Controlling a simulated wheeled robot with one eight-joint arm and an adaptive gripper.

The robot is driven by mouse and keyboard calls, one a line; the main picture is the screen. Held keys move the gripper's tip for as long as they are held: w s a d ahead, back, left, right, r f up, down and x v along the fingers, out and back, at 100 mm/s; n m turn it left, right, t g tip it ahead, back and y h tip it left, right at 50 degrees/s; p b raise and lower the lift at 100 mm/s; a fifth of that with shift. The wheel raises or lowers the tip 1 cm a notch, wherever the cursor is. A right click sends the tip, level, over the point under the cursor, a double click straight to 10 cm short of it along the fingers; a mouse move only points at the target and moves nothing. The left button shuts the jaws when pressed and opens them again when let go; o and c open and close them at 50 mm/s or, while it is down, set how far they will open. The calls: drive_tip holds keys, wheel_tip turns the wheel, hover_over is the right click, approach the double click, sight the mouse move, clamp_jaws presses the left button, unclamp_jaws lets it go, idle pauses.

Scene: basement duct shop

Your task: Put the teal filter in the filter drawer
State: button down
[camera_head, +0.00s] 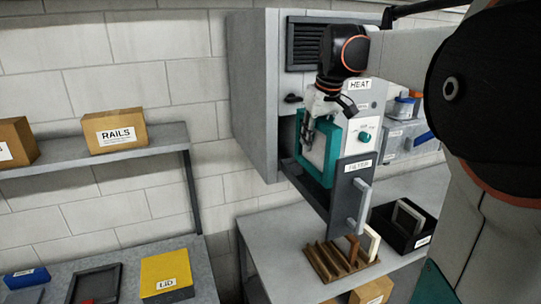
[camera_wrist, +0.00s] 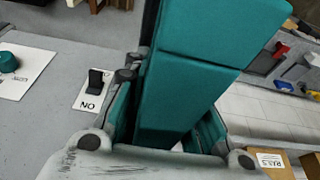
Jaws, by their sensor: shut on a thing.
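The teal filter (camera_head: 331,158), a flat square with a teal frame and a pale face, stands upright at the open filter drawer (camera_head: 350,195). Its lower edge is at or just above the drawer's interior; I cannot tell whether it touches the bottom. The drawer is pulled out of the grey heater cabinet (camera_head: 257,90), with its labelled front and handle facing right. My gripper (camera_head: 318,118) is shut on the filter's upper edge from above. In the wrist view the filter (camera_wrist: 200,65) fills the space between the fingers and hides the drawer.
A wooden slotted rack (camera_head: 335,262) and a black bin (camera_head: 400,228) stand on the bench below the drawer. The cabinet's front panel has a teal knob (camera_head: 365,137). A shelf with a RAILS box (camera_head: 115,131) is left. A yellow LID box (camera_head: 167,275) sits lower left.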

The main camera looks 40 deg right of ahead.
sight(312, 160)
drive_tip(key=shift+f+p, duration=0.4)
drive_tip(key=shift+f, duration=2.9)
drive_tip(key=c, duration=1.3)
unclamp_jaws()
drive_tip(key=shift+f, duration=0.15)
